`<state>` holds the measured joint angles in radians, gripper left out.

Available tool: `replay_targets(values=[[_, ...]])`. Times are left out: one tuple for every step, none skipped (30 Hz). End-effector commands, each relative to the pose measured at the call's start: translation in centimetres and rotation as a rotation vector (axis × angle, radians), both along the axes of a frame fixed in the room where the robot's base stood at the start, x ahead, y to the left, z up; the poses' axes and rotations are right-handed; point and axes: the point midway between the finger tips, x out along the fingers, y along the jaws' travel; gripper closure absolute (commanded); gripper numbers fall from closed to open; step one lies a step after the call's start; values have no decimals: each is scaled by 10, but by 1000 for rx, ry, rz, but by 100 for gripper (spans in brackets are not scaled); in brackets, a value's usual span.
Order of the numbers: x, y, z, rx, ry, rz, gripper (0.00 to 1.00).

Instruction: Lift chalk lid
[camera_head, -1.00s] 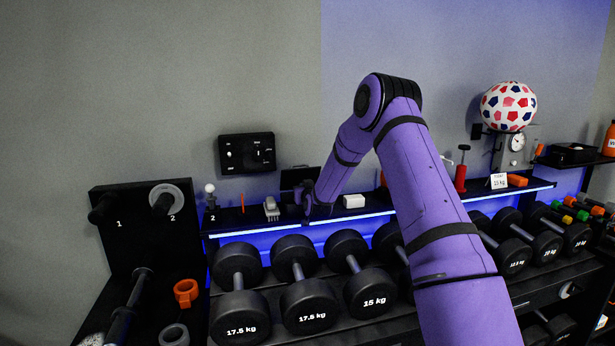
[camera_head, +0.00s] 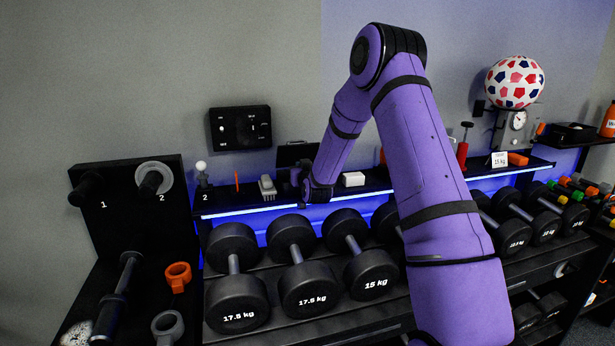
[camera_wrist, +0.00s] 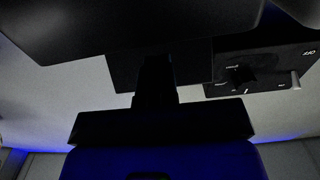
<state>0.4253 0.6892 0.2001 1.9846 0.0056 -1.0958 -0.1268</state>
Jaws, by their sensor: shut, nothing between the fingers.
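A black panel (camera_head: 297,153), which looks like the chalk box lid, stands raised at the back of the shelf below the wall switch panel. The box under it is mostly hidden by my gripper (camera_head: 299,177), and I cannot tell how far the lid is open. My gripper is shut and empty, just in front of and below the panel. In the wrist view the shut fingers (camera_wrist: 154,78) reach toward a dark flat surface (camera_wrist: 90,28). I cannot tell whether they touch it.
Dumbbells (camera_head: 300,265) fill the rack below the shelf.

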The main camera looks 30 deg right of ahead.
Motion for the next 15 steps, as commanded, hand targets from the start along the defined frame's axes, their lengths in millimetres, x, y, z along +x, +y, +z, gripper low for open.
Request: replay_targets(values=[[-8,0,3,-1,-1,-2,100],[-12,1,4,-1,-2,-3,100],[-17,2,4,-1,-1,-3,100],[-20,3,4,-1,0,-3,100],[-24,3,4,-1,0,-3,100],[-28,5,4,-1,-1,-3,100],[-31,5,5,-2,0,-3,100],[-34,6,5,-2,0,-3,100],[-38,7,4,-2,2,-3,100],[-41,8,4,-2,2,-3,100],[-44,9,4,-2,2,-4,100],[-48,10,4,-2,2,-4,100],[-51,11,4,-2,2,-4,100],[-54,12,4,-3,2,-4,100],[-58,13,4,-3,2,-4,100]])
